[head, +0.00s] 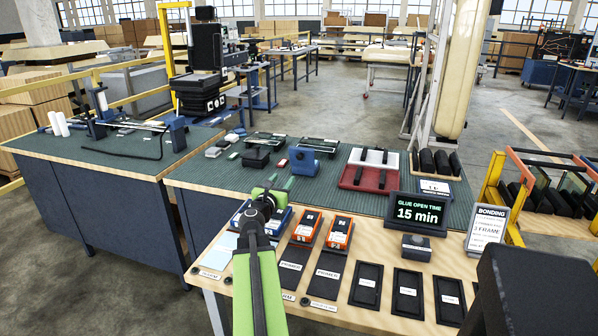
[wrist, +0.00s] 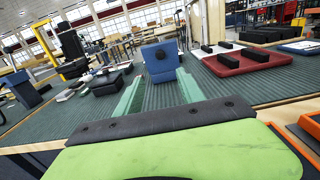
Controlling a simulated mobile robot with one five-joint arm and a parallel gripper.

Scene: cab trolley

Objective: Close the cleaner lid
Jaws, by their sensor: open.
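A blue container (head: 284,220) stands on the wooden front table, left of two orange ones. It is likely the cleaner, but I cannot read its label. My arm and gripper cover its middle, so I cannot tell how its lid stands. My gripper (head: 272,184) is above and just beyond it, over the front part of the green mat. The wrist view shows its two green fingers (wrist: 160,92) apart with nothing between them. The blue container cannot be made out in the wrist view.
Two orange containers (head: 339,234) stand right of the blue one, with black primer pads and trays in front. A display (head: 416,213) reads "GLUE OPEN TIME 15 min". A blue block with a black knob (wrist: 159,62) stands on the mat (wrist: 225,85) ahead, beside a red tray (wrist: 240,66).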

